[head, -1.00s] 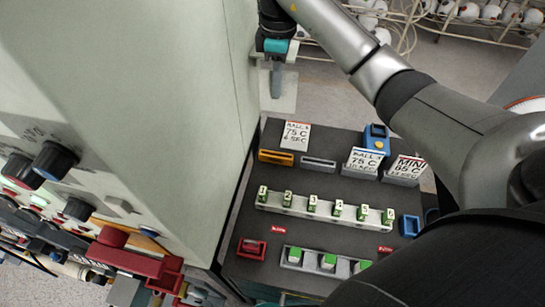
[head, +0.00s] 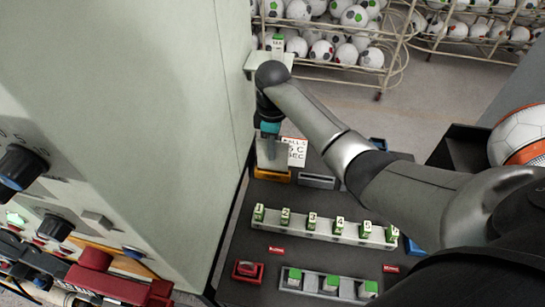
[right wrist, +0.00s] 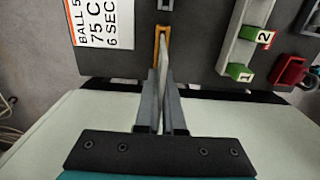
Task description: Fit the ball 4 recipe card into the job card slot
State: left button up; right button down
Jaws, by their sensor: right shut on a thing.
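My right gripper (head: 270,158) is shut on a thin pale card (right wrist: 165,78), seen edge-on between the fingers in the right wrist view. Its print is turned away, so I cannot read it as ball 4. The card's far end meets the yellow slot holder (right wrist: 157,45), which I take as the job card slot; I cannot tell how deep it sits. In the head view the fingers stand just above this yellow holder (head: 272,175). My left gripper is not in view.
An empty grey holder (head: 318,181) is right of the yellow one. A row of numbered green blocks (head: 313,222) lies nearer, and a pale machine wall (head: 190,90) rises close on the left.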

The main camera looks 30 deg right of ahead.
aim_at(273, 169)
jog(key=shift+f, duration=1.6)
jog(key=shift+f, duration=0.15)
jog(key=c, duration=1)
grip_release()
jog(key=shift+c, duration=0.2)
notch_tip(273, 169, up, 12)
jog(key=shift+r, duration=0.2)
jog(key=shift+s+f, duration=0.1)
